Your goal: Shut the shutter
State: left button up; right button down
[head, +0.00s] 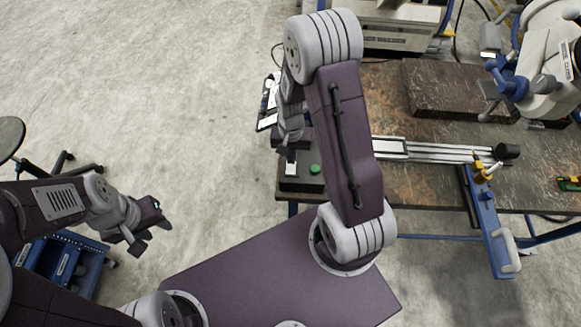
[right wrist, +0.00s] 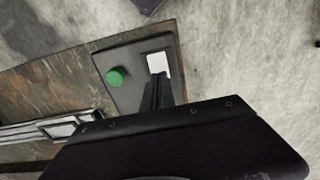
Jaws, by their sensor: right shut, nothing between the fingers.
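A dark control box (head: 310,184) sits at the left corner of the bench, with a round green button (head: 315,169) and a white rectangular plate (head: 291,169). In the right wrist view the green button (right wrist: 116,77) is left of the white plate (right wrist: 158,63). Which part is the shutter or its control, I cannot tell. My right gripper (head: 287,156) is shut and empty. Its dark fingertips (right wrist: 158,84) are over or at the lower edge of the white plate; contact cannot be told. My left gripper (head: 152,238) is open and empty, over the floor.
The brown bench (head: 400,185) carries a silver rail (head: 435,150), a dark stone block (head: 455,88) and a white instrument with blue knobs (head: 545,80). A blue clamp bar (head: 488,225) sits at its front edge. A blue cart (head: 65,262) stands at lower left.

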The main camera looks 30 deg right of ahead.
jog(key=shift+f+b, duration=0.75)
jog(key=shift+f, duration=0.3)
dwell(0.4)
notch_tip(320, 180, up, 7)
jog(key=p, duration=0.6)
jog(key=shift+r+p, duration=0.15)
jog(key=shift+p, duration=0.25)
